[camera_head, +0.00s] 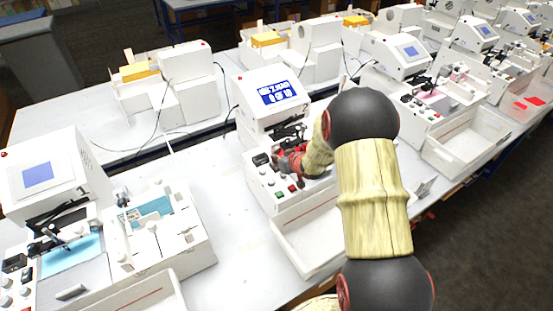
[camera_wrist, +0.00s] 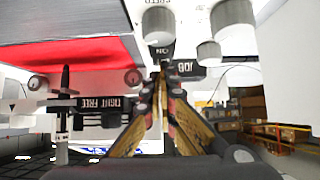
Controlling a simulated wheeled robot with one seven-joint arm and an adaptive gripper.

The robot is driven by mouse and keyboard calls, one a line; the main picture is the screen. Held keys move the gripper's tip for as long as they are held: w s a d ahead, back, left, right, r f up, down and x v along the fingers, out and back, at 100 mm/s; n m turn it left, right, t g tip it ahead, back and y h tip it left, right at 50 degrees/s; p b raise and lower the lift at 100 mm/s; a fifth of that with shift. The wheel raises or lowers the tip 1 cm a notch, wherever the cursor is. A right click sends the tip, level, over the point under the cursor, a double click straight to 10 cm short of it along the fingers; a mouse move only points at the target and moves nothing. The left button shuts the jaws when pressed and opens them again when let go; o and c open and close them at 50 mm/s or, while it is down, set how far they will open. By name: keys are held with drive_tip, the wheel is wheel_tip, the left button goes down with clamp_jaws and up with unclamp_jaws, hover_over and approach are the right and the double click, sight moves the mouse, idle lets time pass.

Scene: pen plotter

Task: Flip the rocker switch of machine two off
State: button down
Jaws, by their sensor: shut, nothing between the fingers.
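The machine with the lit blue and white screen (camera_head: 279,94) stands at the middle of the table in the head view. A dark block (camera_head: 262,159), possibly the rocker switch, sits on its front panel, and its on/off position is too small to tell. My gripper (camera_head: 282,162) is low over this panel, close to the dark block, with my arm covering the panel's right part. In the wrist view my gripper (camera_wrist: 160,76) has its fingertips together and empty, just below a black label reading ON and JOG (camera_wrist: 182,67). I cannot tell whether the fingertips touch anything.
A green button (camera_head: 279,194) and a red button (camera_head: 292,188) are on the panel's front. A white open tray (camera_head: 300,262) lies in front. Another machine (camera_head: 45,175) stands left, with bare table between.

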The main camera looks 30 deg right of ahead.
drive_tip(key=shift+w+r+p, duration=0.1)
drive_tip(key=shift+r+p, duration=0.1)
drive_tip(key=shift+p, duration=0.35)
drive_tip(key=g+p, duration=0.1)
drive_tip(key=p, duration=0.2)
drive_tip(key=shift+w+f, duration=0.15)
drive_tip(key=shift+f, duration=0.35)
drive_tip(key=shift+s+f, duration=0.25)
drive_tip(key=shift+s, duration=0.7)
